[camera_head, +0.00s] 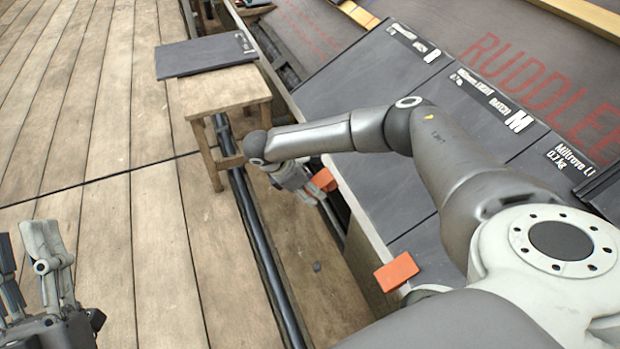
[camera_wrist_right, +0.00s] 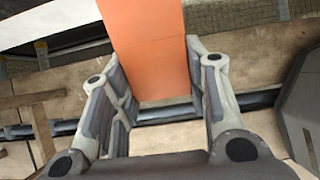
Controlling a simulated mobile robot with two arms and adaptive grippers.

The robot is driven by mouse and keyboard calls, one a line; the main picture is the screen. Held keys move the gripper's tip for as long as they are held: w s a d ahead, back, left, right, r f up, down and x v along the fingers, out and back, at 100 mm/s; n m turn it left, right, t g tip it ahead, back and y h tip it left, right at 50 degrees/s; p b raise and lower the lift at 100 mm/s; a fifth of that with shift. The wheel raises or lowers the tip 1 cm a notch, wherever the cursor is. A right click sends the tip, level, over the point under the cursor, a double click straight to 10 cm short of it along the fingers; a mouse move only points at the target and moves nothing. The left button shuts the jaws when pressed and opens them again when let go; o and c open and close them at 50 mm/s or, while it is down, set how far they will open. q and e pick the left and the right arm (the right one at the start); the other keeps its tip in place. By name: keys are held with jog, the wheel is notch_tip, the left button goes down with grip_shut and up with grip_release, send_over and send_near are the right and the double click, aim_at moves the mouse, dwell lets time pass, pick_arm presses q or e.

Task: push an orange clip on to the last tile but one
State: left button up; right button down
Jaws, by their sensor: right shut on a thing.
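Dark grey tiles with white lettering lie along the roof in the head view. One orange clip (camera_head: 397,272) sits on the lower edge of a tile (camera_head: 425,247) near the bottom. Another orange clip (camera_head: 323,180) is by the lower edge of the tile (camera_head: 372,185) further up. My right gripper (camera_head: 307,188) is shut on this second clip, which also shows between its fingers in the right wrist view (camera_wrist_right: 155,55). I cannot tell whether that clip is pushed on to the tile. My left gripper (camera_head: 32,262) is open and empty at the bottom left, over the boards.
A wooden stool (camera_head: 215,90) carries flat dark tiles (camera_head: 205,55). A dark pipe (camera_head: 265,260) runs along the roof's lower side, between it and the plank deck (camera_head: 110,150). A small grey piece (camera_head: 316,267) lies on the boards. My right arm hides part of the tiles.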

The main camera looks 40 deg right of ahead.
pick_arm(q)
jog(key=shift+w+f+g+p, duration=0.3)
jog(key=shift+w+f+g, duration=0.45)
jog(key=shift+f+g, duration=0.2)
jog(key=shift+f, duration=0.1)
jog(key=shift+w, duration=0.1)
dwell(0.3)
pick_arm(e)
jog(key=shift+d+r, duration=0.1)
jog(key=shift+d, duration=0.1)
pick_arm(q)
jog(key=shift+w+f+g+y+p, duration=0.2)
jog(key=shift+f+g+y, duration=0.1)
jog(key=shift+f, duration=0.25)
jog(key=shift+w+f+g+y+p, duration=0.1)
jog(key=shift+w+f+g+y, duration=0.1)
jog(key=shift+f+g, duration=0.25)
jog(key=shift+w+f+g+y+p, duration=0.1)
jog(key=shift+w+f+g+y, duration=0.1)
jog(key=shift+f, duration=0.45)
pick_arm(e)
jog(key=shift+s+d+r, duration=0.1)
jog(key=shift+d, duration=0.05)
pick_arm(q)
jog(key=shift+w+f+g, duration=0.15)
jog(key=shift+f+g, duration=0.15)
jog(key=shift+f, duration=0.1)
pick_arm(e)
jog(key=shift+d, duration=0.1)
